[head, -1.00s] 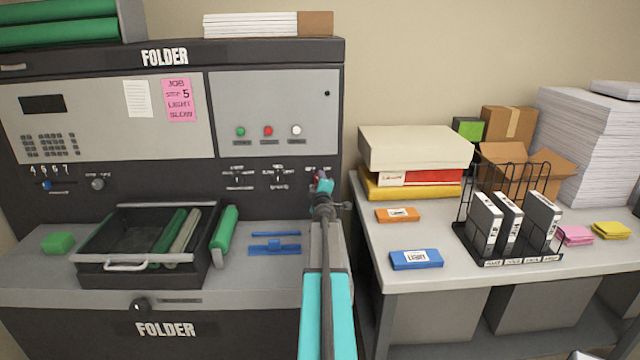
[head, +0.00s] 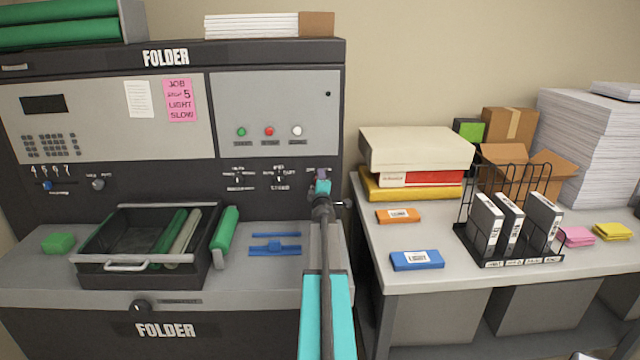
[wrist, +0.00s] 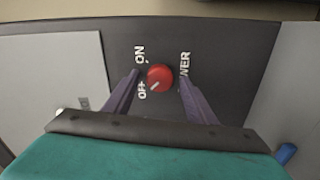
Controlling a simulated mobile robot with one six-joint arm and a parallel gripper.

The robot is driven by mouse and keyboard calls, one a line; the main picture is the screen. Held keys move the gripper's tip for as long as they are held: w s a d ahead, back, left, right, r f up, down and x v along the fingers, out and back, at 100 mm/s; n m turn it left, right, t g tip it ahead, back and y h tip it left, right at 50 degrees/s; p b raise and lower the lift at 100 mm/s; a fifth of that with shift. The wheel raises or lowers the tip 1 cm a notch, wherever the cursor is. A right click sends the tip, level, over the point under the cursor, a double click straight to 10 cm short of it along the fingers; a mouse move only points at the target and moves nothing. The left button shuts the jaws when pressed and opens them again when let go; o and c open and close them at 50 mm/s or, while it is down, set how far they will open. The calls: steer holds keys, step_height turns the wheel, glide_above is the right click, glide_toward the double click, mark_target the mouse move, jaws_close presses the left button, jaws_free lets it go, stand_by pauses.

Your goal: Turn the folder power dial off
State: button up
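The red power dial (wrist: 159,77) shows in the wrist view on the folder's dark panel, with ON and OFF printed on its left and part of POWER on its right. Its white mark points down-left, toward OFF. My gripper (wrist: 158,80) is open, with one purple finger on each side of the dial. Gaps show between the fingers and the dial, and I cannot tell how far the tips are from the panel. In the head view my gripper (head: 320,175) is at the right end of the folder (head: 275,95) control row and hides the dial.
Two black switches (head: 279,178) sit left of my gripper on the panel. Below are a black tray (head: 140,280) with rollers and a blue part (head: 275,248). A side table (head: 440,281) with boxes and a wire rack stands to the right.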

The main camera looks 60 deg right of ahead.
steer(key=shift+s, duration=0.1)
steer(key=v, duration=1.3)
steer(key=shift+a, duration=0.3)
stand_by(0.5)
steer(key=shift+s, duration=0.1)
steer(key=shift+r, duration=0.15)
